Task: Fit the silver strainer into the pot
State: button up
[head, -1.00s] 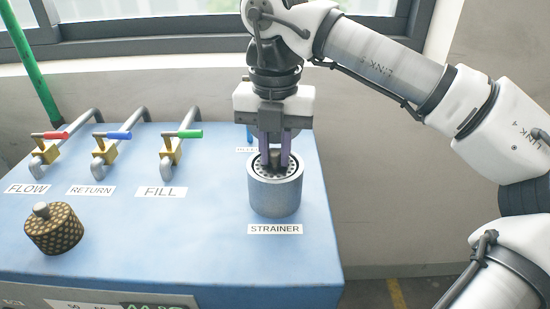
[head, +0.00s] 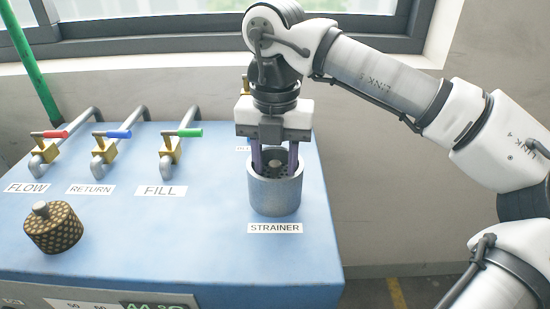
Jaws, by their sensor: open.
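The silver strainer (head: 276,171), a perforated disc with a small knob on top, sits inside the grey metal pot (head: 275,197) above the STRAINER label. Only its top shows, below the pot's rim; the pot wall hides the rest. My gripper (head: 275,165) points straight down over the pot. Its two purple fingers are spread apart, one on each side of the knob, with their tips at or just inside the pot's mouth. Nothing is held between them.
A brown-gold perforated strainer (head: 53,230) with a grey knob stands at the left front of the blue bench top (head: 190,235). Behind it are pipes with red, blue and green valve handles (head: 188,133). A label behind the pot is partly hidden. The bench centre is clear.

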aim_at(275, 164)
notch_tip(275, 164, up, 12)
jog(key=shift+r, duration=0.15)
dwell(0.3)
jog(key=shift+s, duration=0.1)
